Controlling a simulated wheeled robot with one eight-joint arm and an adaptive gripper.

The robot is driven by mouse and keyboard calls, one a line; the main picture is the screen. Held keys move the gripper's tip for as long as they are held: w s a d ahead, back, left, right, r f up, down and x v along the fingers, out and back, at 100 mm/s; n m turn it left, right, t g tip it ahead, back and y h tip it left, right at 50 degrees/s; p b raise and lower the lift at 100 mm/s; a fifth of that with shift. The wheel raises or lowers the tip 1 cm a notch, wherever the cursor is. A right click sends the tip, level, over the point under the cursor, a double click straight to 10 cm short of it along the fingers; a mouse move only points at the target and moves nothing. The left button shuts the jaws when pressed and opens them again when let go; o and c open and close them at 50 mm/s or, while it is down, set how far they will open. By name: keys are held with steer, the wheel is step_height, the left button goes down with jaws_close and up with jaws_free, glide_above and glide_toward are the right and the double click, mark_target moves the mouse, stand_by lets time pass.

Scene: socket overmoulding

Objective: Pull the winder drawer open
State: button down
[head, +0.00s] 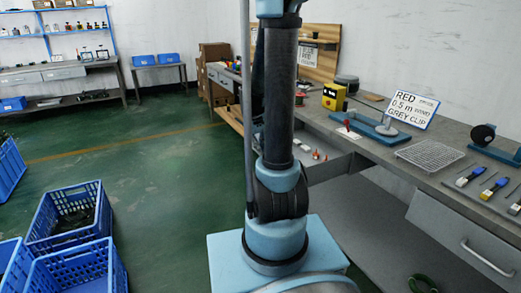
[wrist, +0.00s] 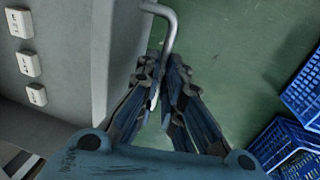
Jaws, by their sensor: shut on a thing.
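In the wrist view my gripper (wrist: 163,72) is shut on a bent metal bar handle (wrist: 170,30). The handle joins the grey front of a drawer (wrist: 122,50) at the left of the jaws. Left of this front is a grey interior with several white plates with dark marks (wrist: 30,64). In the head view a drawer (head: 335,167) stands out from under the bench, partly open, behind my arm. My gripper and the held handle are hidden there by my arm.
Blue crates (head: 70,213) stand on the green floor at the left, also at the right in the wrist view (wrist: 285,140). The bench (head: 400,145) carries a sign (head: 411,105), a wire rack (head: 430,155) and tools. Another drawer handle (head: 487,257) is at right.

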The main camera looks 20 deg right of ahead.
steer(key=c, duration=1.7)
jaws_free()
steer(key=shift+w, duration=0.1)
steer(key=shift+s+a+r, duration=0.1)
steer(key=shift+a+r, duration=0.25)
steer(key=shift+r, duration=1.6)
steer(key=shift+s+a+r, duration=0.1)
steer(key=shift+a+r, duration=0.25)
steer(key=shift+r, duration=1.6)
steer(key=shift+a+r, duration=0.35)
steer(key=shift+r, duration=1.6)
steer(key=shift+s, duration=0.15)
steer(key=s+a+f+m, duration=0.1)
steer(key=s+f, duration=0.2)
steer(key=s, duration=0.4)
steer(key=s+a+f+t+y, duration=0.1)
steer(key=s+f, duration=0.1)
steer(key=s, duration=0.6)
steer(key=s+a+f+m+y, duration=0.1)
steer(key=s+a+f, duration=0.1)
steer(key=s, duration=0.5)
steer(key=shift+s+a+f+m+t, duration=0.1)
steer(key=shift+s+f+m+t, duration=0.1)
steer(key=shift+f, duration=0.25)
steer(key=shift+s+f+m+t, duration=0.1)
steer(key=shift+f+t, duration=0.1)
steer(key=shift+f, duration=0.2)
